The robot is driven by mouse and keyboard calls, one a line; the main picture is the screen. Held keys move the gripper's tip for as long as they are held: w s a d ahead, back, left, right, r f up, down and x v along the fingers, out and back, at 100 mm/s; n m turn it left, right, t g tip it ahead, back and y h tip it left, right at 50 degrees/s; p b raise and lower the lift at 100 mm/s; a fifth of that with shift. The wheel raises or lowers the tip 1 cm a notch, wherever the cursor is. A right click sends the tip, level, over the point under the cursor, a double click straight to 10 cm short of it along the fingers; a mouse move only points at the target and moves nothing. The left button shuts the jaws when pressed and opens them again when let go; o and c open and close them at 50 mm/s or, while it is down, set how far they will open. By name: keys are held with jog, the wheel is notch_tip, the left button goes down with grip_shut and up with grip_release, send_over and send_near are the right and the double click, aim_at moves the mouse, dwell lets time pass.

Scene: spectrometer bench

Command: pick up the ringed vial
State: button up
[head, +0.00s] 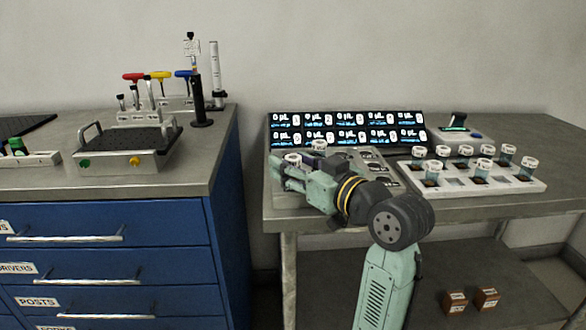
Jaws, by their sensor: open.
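My gripper (282,172) is open over the left end of the right bench, its fingers pointing left. A white-capped vial (293,159) shows right at the fingers; whether it stands between them or behind them I cannot tell. A second capped vial (319,145) stands just behind the gripper. Several more white-capped vials with dark or bluish contents, such as the front one (432,172), stand in a white rack (520,186) to the right. No ring is clear on any vial at this size. My gripper and wrist hide part of the holder near the fingers.
A row of lit displays (345,130) stands behind the gripper. Left, across a gap, a blue drawer cabinet (110,240) carries tools and a tray (128,148). Two brown boxes (455,302) sit on the lower shelf.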

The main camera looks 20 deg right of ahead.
jog(key=shift+w, duration=0.2)
jog(key=shift+c, duration=0.5)
grip_shut()
